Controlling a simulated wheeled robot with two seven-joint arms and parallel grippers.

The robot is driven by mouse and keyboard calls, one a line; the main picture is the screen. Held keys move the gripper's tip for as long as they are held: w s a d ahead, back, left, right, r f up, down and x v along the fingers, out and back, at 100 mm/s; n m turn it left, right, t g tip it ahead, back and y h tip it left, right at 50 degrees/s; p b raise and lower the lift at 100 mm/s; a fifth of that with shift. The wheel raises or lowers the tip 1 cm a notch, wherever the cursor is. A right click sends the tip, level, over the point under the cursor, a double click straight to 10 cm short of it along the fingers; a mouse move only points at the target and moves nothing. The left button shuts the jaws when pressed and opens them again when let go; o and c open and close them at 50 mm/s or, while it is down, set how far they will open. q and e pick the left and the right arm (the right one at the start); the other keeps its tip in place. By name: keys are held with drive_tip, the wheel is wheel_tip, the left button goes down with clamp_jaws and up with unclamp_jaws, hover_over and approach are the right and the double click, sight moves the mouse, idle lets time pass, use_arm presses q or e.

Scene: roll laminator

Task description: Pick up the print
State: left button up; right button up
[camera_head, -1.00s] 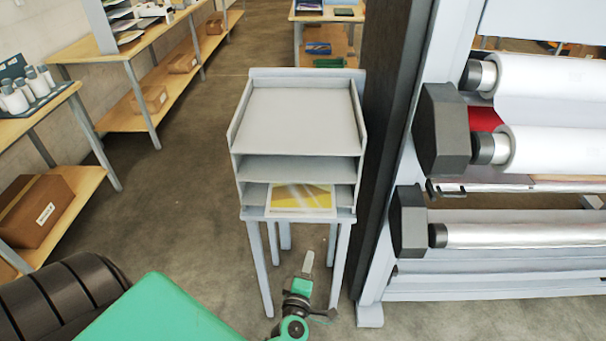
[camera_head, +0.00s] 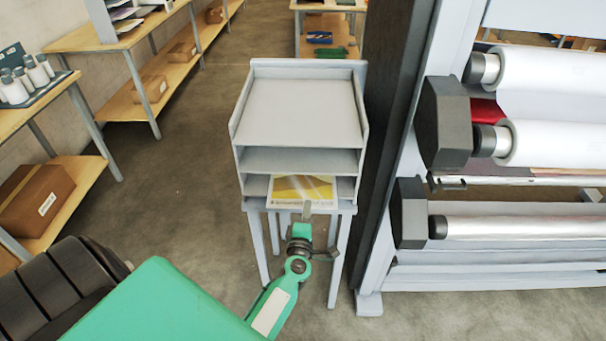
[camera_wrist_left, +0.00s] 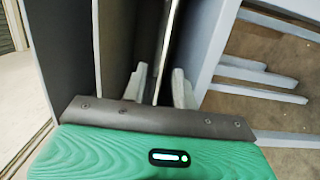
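The print (camera_head: 302,188), a sheet with a yellow picture and pale border, lies in the lowest compartment of the grey tray rack (camera_head: 300,113), its front part showing at the opening. My left gripper (camera_head: 305,212) is at the print's front edge. In the left wrist view its two fingers (camera_wrist_left: 159,87) stand apart. A thin pale edge, which looks like the print (camera_wrist_left: 164,60), runs between them, with a gap on at least the right side. Contact is not clear. My right gripper is not in view.
The rack stands on a grey legged stand (camera_head: 257,240). Close on the right are a dark post (camera_head: 385,130) and the laminator with white rolls (camera_head: 550,148) and a silver roller (camera_head: 520,227). Wooden shelving (camera_head: 90,40) stands left, with open floor between.

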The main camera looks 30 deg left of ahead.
use_arm(q)
drive_tip(key=x, duration=0.3)
drive_tip(key=shift+w+a+f, duration=0.1)
drive_tip(key=shift+w+a, duration=0.05)
drive_tip(key=shift+a, duration=0.1)
clamp_jaws()
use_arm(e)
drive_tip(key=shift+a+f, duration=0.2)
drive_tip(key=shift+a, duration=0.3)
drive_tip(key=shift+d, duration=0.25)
